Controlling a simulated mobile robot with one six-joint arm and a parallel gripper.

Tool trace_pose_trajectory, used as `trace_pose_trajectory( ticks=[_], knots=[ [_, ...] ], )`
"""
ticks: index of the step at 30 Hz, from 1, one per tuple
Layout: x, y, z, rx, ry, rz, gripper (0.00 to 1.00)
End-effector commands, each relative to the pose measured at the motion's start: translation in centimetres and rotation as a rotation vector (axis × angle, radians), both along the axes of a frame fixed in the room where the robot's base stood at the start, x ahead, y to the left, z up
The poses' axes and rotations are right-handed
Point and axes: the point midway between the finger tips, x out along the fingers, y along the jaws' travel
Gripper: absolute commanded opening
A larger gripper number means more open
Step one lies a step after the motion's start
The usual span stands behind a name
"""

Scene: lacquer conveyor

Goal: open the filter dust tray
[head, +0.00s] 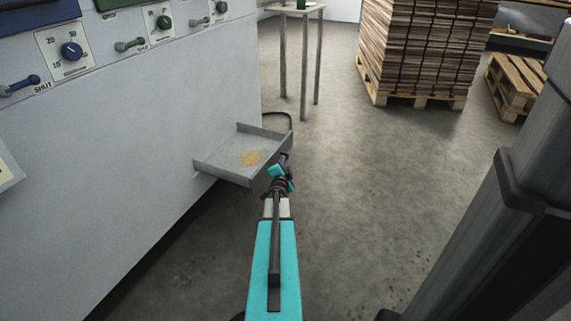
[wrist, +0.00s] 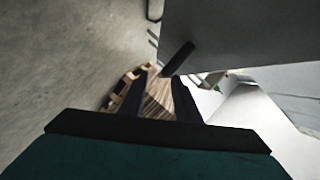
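The filter dust tray (head: 243,152) is a shallow grey metal tray that stands out from the side of the pale grey machine, with yellowish dust on its floor. A dark bar handle (head: 277,114) shows at its right end. My gripper (head: 285,157) is beside the tray's near right corner. In the wrist view the tray (wrist: 235,35) is the grey slab at upper right, with the black handle (wrist: 178,58) at its edge. My gripper (wrist: 163,76) has its dark fingers apart there, the handle's end lying between the tips in the picture. I cannot tell whether they touch.
The machine's wall (head: 130,140) fills the left, with knobs and levers at its top. A small table (head: 300,10) stands behind the tray. A stack of boards on a pallet (head: 420,50) and another pallet (head: 518,82) are farther back.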

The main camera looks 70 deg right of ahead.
Motion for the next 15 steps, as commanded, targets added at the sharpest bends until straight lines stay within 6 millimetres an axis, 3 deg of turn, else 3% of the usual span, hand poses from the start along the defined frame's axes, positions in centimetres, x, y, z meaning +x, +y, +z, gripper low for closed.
trace_pose_trajectory(
  ticks=[15],
  knots=[
    [-1.8,5.1,1.3,0.000,0.001,0.000,0.29]
  ],
)
